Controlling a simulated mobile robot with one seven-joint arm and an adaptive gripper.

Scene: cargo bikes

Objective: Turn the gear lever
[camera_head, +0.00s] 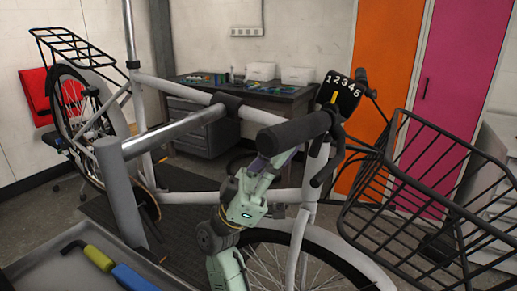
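The gear dial (345,92) is a black plate with white numbers 1 to 5, mounted by the bike's handlebar. A small yellow pointer (333,98) sits at its left edge, under the low numbers. It looks to be part of the gear lever; the rest of the lever is hard to make out. The black handlebar grip (292,133) reaches to the left below the dial. My pale green arm rises from the bottom centre to just under this grip. My gripper is largely hidden behind the grip and I cannot make out its fingers. It is below and left of the dial.
The bike's grey frame (175,130) and front wheel (285,262) surround my arm. A black wire basket (400,160) is at the right. A grey tray (50,265) with tools is at the front left. A workbench (300,95) stands behind.

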